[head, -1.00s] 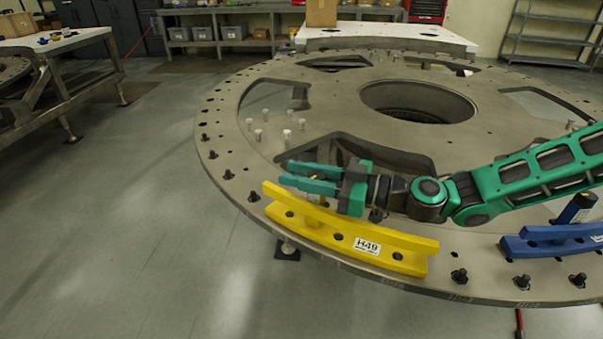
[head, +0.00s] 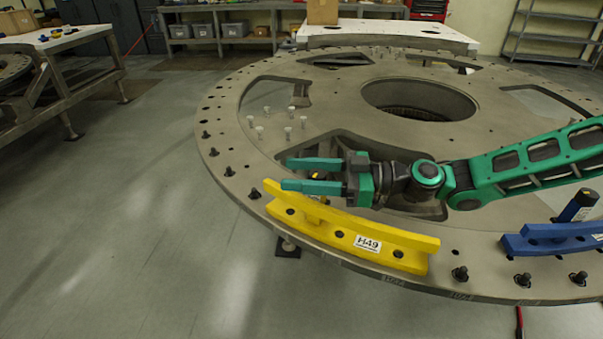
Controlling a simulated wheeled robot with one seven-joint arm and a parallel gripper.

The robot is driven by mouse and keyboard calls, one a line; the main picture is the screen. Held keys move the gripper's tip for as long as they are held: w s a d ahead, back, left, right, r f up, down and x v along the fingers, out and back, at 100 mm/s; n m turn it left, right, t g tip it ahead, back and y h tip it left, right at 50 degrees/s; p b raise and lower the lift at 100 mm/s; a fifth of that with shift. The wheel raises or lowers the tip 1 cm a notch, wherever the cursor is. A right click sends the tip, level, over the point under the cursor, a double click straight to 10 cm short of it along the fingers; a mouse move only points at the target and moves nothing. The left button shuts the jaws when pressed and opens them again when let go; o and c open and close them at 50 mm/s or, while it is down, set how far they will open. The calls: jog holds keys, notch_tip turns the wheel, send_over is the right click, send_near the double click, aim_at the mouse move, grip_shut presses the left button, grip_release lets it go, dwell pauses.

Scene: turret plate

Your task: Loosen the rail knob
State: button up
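The yellow rail (head: 350,236), labelled H49, lies along the near left rim of the round metal plate (head: 330,100). A knob post on the rail is mostly hidden by my gripper; a bit of yellow shows just below the lower finger, and a small dark and yellow part shows between the fingers. My gripper (head: 287,174) is open, with its green fingers pointing left above the rail's left half. The fingers appear to lie either side of the knob's top; I cannot tell whether they touch it.
A blue rail (head: 555,241) with an upright dark knob (head: 577,206) sits at the right on the same plate. Several black bolts stand along the rim, and several pale pegs stand left of the plate's middle. A workbench (head: 60,45) is at the left; the floor between is clear.

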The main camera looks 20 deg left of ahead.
jog(key=v, duration=1.1)
jog(key=shift+w+a+f, duration=0.1)
